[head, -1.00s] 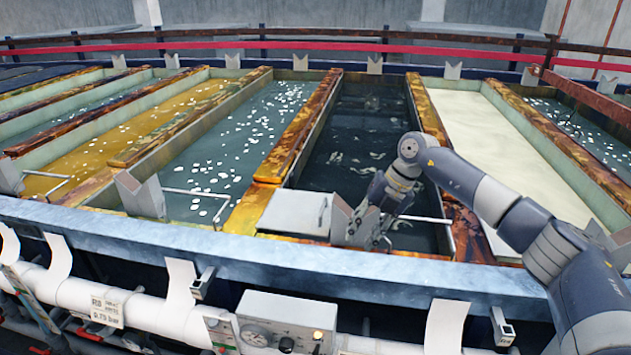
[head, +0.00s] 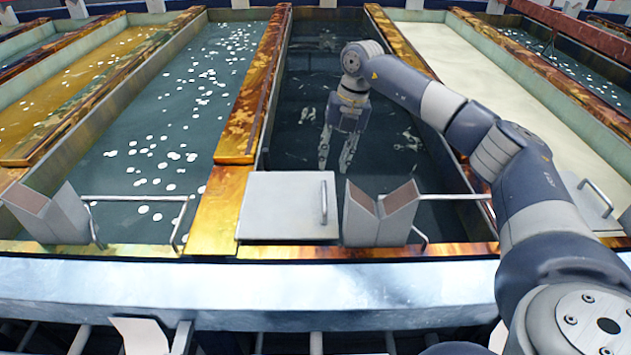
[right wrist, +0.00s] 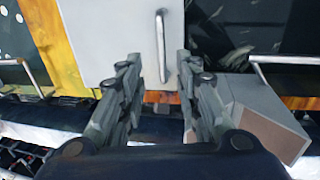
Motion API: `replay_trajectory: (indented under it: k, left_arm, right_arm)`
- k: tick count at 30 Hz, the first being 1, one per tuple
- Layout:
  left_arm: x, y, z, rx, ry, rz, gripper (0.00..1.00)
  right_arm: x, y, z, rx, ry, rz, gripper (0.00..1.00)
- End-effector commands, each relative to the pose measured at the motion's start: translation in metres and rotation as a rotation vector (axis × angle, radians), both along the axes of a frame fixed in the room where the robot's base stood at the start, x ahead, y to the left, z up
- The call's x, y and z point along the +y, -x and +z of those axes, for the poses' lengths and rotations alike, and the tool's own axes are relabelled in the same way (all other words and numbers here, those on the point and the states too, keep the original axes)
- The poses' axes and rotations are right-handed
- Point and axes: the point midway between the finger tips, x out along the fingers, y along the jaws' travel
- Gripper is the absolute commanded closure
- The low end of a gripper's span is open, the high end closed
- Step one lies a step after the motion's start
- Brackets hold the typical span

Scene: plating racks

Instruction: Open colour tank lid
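The tank lid (head: 270,212) is a flat pale-grey square plate at the near end of a dark-liquid tank (head: 310,75). It lies level, with an upright-bent bar handle (head: 324,202) along its right side. My right gripper (head: 336,160) hangs with its fingers pointing down, in the picture above the lid's right part, over the dark liquid. In the right wrist view its fingers (right wrist: 158,60) are spread apart and empty, with the handle (right wrist: 161,45) between and beyond the tips, apparently untouched. The lid also shows there (right wrist: 105,40). My left gripper is not in view.
A V-shaped grey bracket (head: 382,215) stands just right of the lid, another (head: 52,212) at the left. A thin rail (head: 455,197) crosses right of the bracket. A second handled lid (head: 585,200) lies at the right, partly behind my arm. A pale-blue ledge (head: 250,285) runs in front.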

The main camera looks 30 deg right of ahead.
Motion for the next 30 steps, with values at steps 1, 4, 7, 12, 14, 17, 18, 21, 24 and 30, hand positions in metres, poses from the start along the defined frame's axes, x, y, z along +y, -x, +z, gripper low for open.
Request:
replay_trajectory:
  k: [1,4,7,12,14,17,18,21,24,30]
  left_arm:
    - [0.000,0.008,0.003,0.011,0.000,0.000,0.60]
    - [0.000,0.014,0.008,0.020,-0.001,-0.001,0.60]
    - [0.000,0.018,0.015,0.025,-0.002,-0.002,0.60]
    - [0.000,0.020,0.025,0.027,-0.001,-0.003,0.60]
    - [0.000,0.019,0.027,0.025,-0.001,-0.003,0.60]
    - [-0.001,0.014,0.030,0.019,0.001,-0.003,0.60]
    - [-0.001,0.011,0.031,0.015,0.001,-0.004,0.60]
    - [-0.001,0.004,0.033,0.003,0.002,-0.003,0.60]
    - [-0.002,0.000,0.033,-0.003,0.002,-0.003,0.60]
    - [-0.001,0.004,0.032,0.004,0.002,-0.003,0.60]
  right_arm:
    - [0.001,0.000,-0.004,0.003,0.001,0.000,0.69]
    - [0.003,-0.001,-0.018,0.005,0.000,0.000,0.69]
    - [0.007,-0.002,-0.037,0.007,0.000,0.000,0.69]
    - [0.013,-0.006,-0.068,0.005,-0.001,0.001,0.69]
    - [0.015,-0.007,-0.078,0.005,-0.002,0.002,0.69]
    - [0.016,-0.008,-0.090,0.004,-0.002,0.000,0.69]
    - [0.016,-0.009,-0.093,0.003,-0.001,0.000,0.69]
    - [0.017,-0.010,-0.099,0.000,-0.001,0.000,0.69]
    - [0.018,-0.010,-0.101,0.000,-0.001,0.001,0.69]
    - [0.018,-0.010,-0.101,0.000,-0.001,0.001,0.71]
